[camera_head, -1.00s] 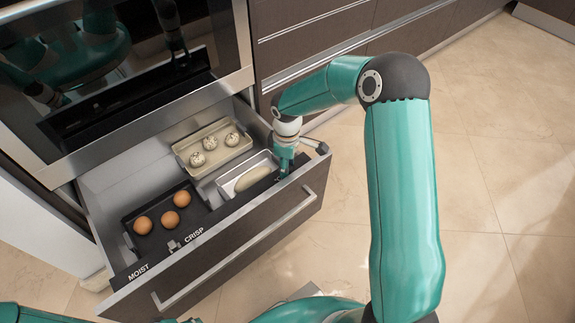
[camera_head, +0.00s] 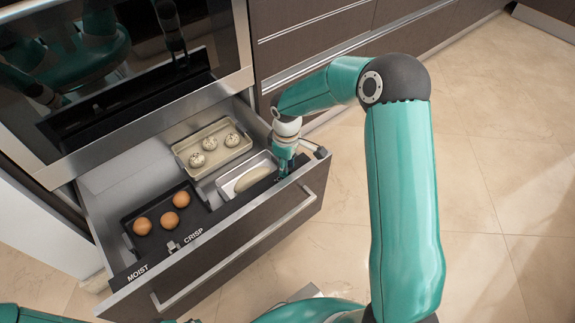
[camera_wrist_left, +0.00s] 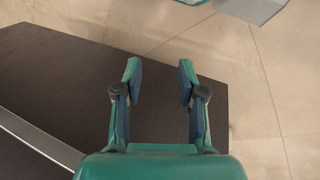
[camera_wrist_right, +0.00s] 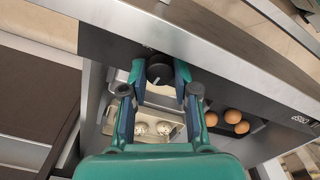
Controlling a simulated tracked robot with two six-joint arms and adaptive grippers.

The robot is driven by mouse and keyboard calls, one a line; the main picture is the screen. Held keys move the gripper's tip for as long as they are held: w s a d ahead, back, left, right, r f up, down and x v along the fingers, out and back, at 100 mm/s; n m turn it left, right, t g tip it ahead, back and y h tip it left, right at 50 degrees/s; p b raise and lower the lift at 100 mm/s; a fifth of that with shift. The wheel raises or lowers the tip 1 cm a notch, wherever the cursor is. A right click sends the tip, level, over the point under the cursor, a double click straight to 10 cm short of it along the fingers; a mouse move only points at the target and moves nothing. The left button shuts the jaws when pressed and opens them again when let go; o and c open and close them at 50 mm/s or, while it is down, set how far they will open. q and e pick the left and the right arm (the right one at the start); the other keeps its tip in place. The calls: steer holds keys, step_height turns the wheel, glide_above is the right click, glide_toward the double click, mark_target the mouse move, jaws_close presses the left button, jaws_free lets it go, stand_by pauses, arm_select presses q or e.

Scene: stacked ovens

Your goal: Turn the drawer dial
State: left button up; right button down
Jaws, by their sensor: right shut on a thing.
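The pulled-out drawer (camera_head: 240,235) has a dark front with a bar handle and a dark top rim marked MOIST and CRISP. The drawer dial (camera_wrist_right: 159,69) is a round dark knob with a pale mark, seen in the right wrist view near the rim. My right gripper (camera_wrist_right: 159,85) is shut on the dial, one finger at each side of it. In the head view this gripper (camera_head: 283,168) is at the right end of the rim and hides the dial. My left gripper (camera_wrist_left: 160,75) is open and empty, in front of a dark panel above the floor.
Inside the drawer are a dark tray (camera_head: 150,238) with brown eggs, a beige tray (camera_head: 180,153) with speckled round buns, and a metal tray (camera_head: 222,184) with a pale loaf. A slider (camera_head: 172,247) sits on the rim between the labels. Floor at the right is clear.

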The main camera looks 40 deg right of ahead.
steer(key=m+b, duration=0.1)
steer(key=m, duration=0.4)
steer(key=m+b, duration=0.1)
steer(key=m, duration=0.4)
steer(key=shift+m, duration=0.4)
steer(key=m+b, duration=0.2)
steer(key=m, duration=0.3)
steer(key=shift+m+b, duration=0.4)
steer(key=shift+m, duration=2.1)
steer(key=c, duration=1.2)
jaws_free()
steer(key=shift+o, duration=0.2)
steer(key=shift+r, duration=3.95)
